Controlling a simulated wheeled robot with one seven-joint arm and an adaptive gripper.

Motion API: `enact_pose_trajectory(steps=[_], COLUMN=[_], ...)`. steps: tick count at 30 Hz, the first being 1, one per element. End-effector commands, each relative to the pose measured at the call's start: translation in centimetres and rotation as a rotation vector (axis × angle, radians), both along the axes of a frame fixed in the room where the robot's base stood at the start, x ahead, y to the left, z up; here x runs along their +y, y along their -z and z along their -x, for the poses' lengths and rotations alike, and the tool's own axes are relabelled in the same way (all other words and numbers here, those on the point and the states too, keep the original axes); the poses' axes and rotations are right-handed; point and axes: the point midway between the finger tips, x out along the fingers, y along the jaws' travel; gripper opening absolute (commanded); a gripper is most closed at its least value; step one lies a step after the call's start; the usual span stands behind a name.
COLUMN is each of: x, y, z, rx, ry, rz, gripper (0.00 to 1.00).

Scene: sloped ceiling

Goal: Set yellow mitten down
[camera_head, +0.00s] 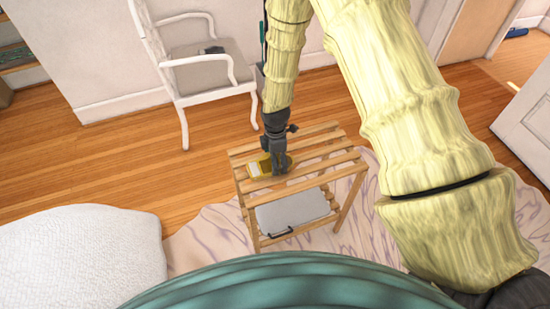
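The yellow mitten (258,168) is at the slatted wooden top of a small rack (328,152), with a pale patch at its left end. My gripper (279,170) points down at the mitten from above, and its dark fingers cover part of it. Yellow shows on both sides of the fingers. The fingers are too small and dark to tell whether they are open or shut on the mitten. I cannot tell whether the mitten rests on the slats or hangs just above them.
A grey-white bin (292,210) with a dark handle sits on the rack's lower level. A white chair (205,75) stands behind to the left. A white quilted piece (80,255) fills the lower left. The rack's right-hand slats look bare. Wooden floor (140,160) is open at left.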

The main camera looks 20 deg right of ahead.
Motion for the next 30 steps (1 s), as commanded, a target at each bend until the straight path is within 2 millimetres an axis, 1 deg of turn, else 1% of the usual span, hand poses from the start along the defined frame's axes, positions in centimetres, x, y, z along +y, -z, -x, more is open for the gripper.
enact_pose_trajectory(steps=[10,11,12,13,24,28,30], x=[0.0,0.0,0.0,0.0,0.0,0.0,0.0], y=[0.3,0.2,0.2,0.2,0.1,-0.4,-1.0], z=[0.0,0.0,0.0,0.0,0.0,-0.1,-0.1], rx=[0.000,0.000,0.000,0.000,0.000,-0.002,-0.002], ry=[0.000,0.000,0.000,0.000,-0.001,-0.001,-0.001], rz=[0.000,0.000,0.000,0.000,0.000,0.000,0.000], gripper=[0.61,0.90,0.97,1.00,1.00,1.00,1.00])
